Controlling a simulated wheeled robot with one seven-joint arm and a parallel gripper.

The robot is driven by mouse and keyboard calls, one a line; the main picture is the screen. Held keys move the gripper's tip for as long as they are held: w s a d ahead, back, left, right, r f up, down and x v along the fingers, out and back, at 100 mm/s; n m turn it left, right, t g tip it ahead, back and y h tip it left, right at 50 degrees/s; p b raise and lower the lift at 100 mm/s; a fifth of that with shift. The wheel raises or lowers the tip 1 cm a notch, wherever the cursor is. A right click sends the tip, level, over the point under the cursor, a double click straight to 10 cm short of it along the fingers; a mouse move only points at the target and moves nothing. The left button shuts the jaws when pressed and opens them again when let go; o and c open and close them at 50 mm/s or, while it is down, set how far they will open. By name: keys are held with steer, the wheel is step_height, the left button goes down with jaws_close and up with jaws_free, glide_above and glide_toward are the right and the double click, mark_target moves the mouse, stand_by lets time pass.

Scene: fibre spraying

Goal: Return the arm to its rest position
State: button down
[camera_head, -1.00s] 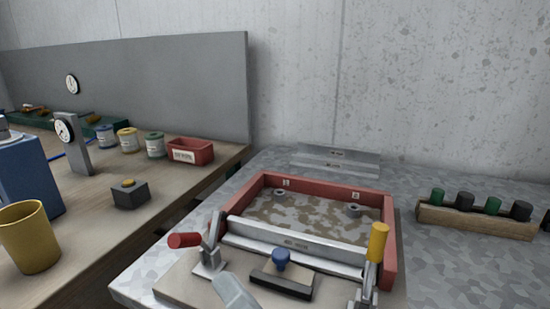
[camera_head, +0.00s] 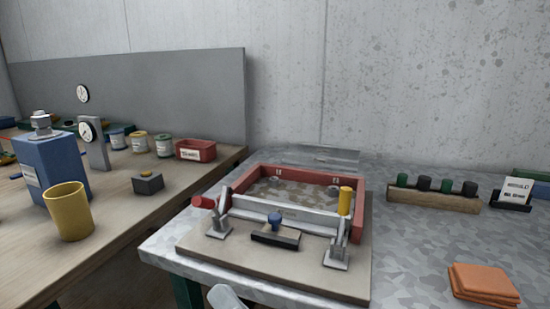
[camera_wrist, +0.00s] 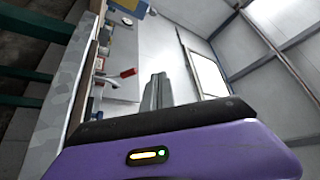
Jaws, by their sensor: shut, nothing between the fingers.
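My gripper (camera_wrist: 156,92) shows in the wrist view, with its two grey fingers together and nothing between them. It points away from the purple wrist housing, in free air, with the room tilted on its side. In the head view only a pale rounded piece, likely part of my arm, shows at the bottom edge; the gripper itself cannot be made out there. A red frame (camera_head: 357,222) with a metal bar stands on a board on the metal table (camera_head: 420,255), between a red-handled clamp (camera_head: 203,202) and a yellow-handled clamp (camera_head: 345,202).
A wooden bench (camera_head: 110,215) at left holds a yellow cup (camera_head: 68,212), a blue box (camera_head: 48,165), a small button box (camera_head: 148,183) and a red bin (camera_head: 196,151). A wooden rack (camera_head: 432,199) and orange cloths (camera_head: 484,283) lie at right.

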steer(key=s+d+f+t+h, duration=0.4)
steer(key=d+f+h, duration=0.7)
steer(key=d, duration=0.5)
steer(key=s+d+f+g+h, duration=0.2)
steer(key=s+d+f, duration=0.15)
steer(key=s, duration=0.35)
steer(key=s+d+f+n+g+h, duration=0.1)
steer(key=s+d+f, duration=0.2)
steer(key=s+f, duration=0.3)
steer(key=s+d+f+g+h, duration=0.2)
steer(key=s+d+f, duration=0.15)
steer(key=s, duration=0.45)
step_height(320, 180, up, 15)
steer(key=p, duration=1.5)
steer(key=shift+w+a+n, duration=0.3)
steer(key=shift+w+a, duration=0.15)
steer(key=shift+r, duration=0.15)
